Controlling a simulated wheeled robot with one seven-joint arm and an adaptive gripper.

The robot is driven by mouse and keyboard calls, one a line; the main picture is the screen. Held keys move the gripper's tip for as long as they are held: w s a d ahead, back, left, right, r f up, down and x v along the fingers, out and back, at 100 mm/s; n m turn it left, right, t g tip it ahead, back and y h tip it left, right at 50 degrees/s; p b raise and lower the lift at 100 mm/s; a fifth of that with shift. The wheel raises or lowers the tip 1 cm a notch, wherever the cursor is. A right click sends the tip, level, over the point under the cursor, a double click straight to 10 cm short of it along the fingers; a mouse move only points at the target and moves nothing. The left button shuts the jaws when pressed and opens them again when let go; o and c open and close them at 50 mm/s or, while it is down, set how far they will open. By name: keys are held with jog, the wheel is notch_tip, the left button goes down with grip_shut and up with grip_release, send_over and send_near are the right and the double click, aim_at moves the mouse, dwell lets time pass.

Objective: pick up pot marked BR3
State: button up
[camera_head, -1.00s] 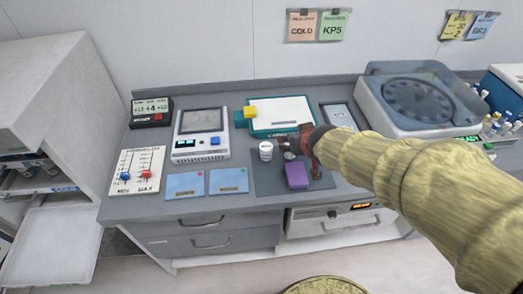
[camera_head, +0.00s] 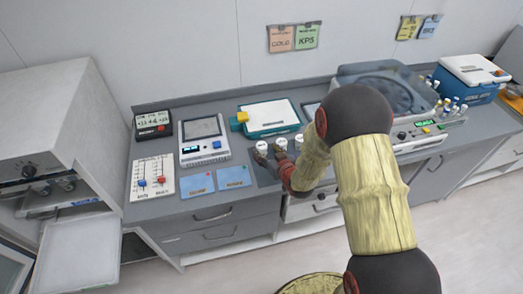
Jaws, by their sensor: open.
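Small pots with white lids stand in a row on the counter: a left one (camera_head: 262,147), a middle one (camera_head: 281,143) and a right one (camera_head: 299,139), partly hidden by my arm. Their markings are too small to read, so I cannot tell which is BR3. My gripper (camera_head: 270,157) is open, with its dark reddish fingers low at the near side of the left and middle pots. I cannot tell whether it touches either. My wrist and arm cover the counter to the right of them.
A teal-edged white tray (camera_head: 293,122) with a yellow block (camera_head: 241,117) lies behind the pots. A grey device (camera_head: 203,151) and blue cards (camera_head: 234,176) are to the left. A centrifuge-like machine (camera_head: 440,127) and blue cool box (camera_head: 463,91) stand at right.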

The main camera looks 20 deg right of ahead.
aim_at(264, 149)
jog(key=x, duration=0.4)
jog(key=shift+f+b, duration=0.35)
jog(key=shift+f, duration=0.05)
jog(key=shift+w+f, duration=0.1)
jog(key=shift+w, duration=0.3)
jog(key=c, duration=0.3)
jog(key=c, duration=1)
